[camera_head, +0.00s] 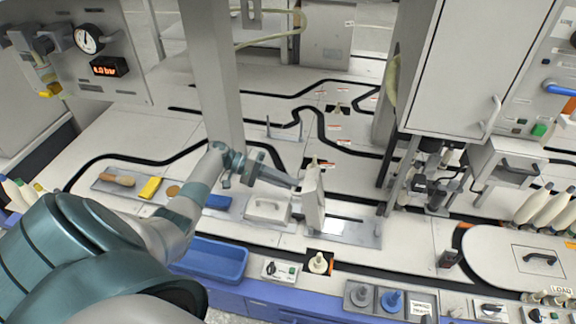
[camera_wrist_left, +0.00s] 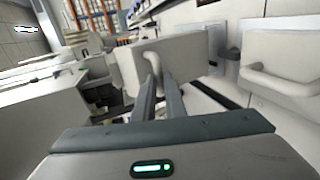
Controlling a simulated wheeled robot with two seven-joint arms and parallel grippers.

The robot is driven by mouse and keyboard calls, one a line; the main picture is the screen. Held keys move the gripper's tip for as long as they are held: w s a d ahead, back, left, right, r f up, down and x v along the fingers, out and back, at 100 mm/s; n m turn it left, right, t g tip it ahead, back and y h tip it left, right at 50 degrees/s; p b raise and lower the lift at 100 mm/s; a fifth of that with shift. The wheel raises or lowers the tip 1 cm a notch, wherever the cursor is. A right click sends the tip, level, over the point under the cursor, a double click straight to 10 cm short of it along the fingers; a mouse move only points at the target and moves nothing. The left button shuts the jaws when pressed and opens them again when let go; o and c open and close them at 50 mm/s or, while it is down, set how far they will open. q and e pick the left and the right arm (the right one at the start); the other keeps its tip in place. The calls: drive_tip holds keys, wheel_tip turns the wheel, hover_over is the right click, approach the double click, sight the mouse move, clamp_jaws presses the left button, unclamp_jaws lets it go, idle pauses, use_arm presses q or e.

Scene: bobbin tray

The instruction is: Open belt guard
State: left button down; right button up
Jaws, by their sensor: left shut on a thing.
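The belt guard (camera_head: 313,205) is a white panel standing nearly upright at the left side of a grey base plate (camera_head: 365,238). In the left wrist view, the guard (camera_wrist_left: 190,58) fills the middle, with a curved white handle (camera_wrist_left: 152,66) on its near face. My left gripper (camera_head: 296,182) reaches in from the left. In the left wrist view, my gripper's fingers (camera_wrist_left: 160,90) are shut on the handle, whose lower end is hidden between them. My right gripper is not in view.
A white box with a handle (camera_head: 268,208) stands just left of the guard. A blue bin (camera_head: 215,262) sits in front. A grey column (camera_head: 212,70) rises behind my left arm, and a white cabinet (camera_head: 470,60) hangs at the right.

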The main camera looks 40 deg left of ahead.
use_arm(q)
drive_tip(key=shift+s+d+f, duration=0.15)
drive_tip(key=shift+s+f, duration=0.05)
drive_tip(key=shift+f, duration=0.3)
drive_tip(key=shift+s+d+f, duration=0.1)
drive_tip(key=shift+s+f, duration=0.1)
drive_tip(key=shift+f, duration=0.25)
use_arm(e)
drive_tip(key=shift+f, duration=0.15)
use_arm(q)
drive_tip(key=c, duration=1.8)
unclamp_jaws()
drive_tip(key=shift+w, duration=0.1)
drive_tip(key=shift+w+a, duration=0.1)
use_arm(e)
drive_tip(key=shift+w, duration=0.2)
use_arm(q)
drive_tip(key=shift+a+r, duration=0.2)
